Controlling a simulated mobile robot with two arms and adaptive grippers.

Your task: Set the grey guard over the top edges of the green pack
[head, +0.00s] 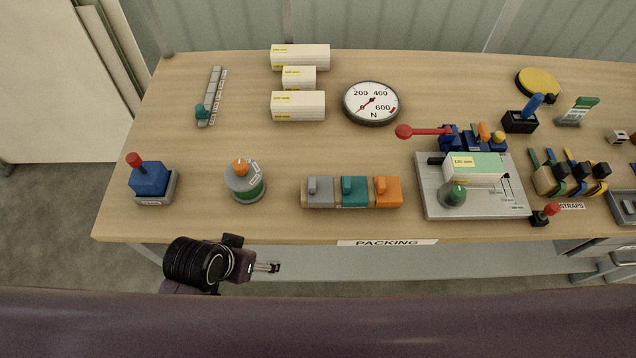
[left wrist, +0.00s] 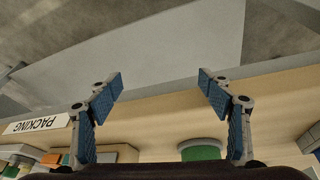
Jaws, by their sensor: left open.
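The grey guard (head: 319,190) is the left one of a row of three small blocks near the front edge of the table. A teal guard (head: 354,192) and an orange guard (head: 387,190) sit beside it. The pack with a green top (head: 487,163) and white sides lies on a grey metal plate (head: 435,200) at the right. My left gripper (head: 275,267) is off the table's front edge, below and left of the grey guard, apart from it. In the left wrist view its two fingers (left wrist: 160,88) are spread with nothing between them. My right gripper is not in view.
A red-handled lever (head: 422,131) and a green knob (head: 452,196) stand close to the pack. A round grey device (head: 245,182) with an orange knob is left of the guards. White packs (head: 298,106) and a dial (head: 371,103) stand behind. The table between them is clear.

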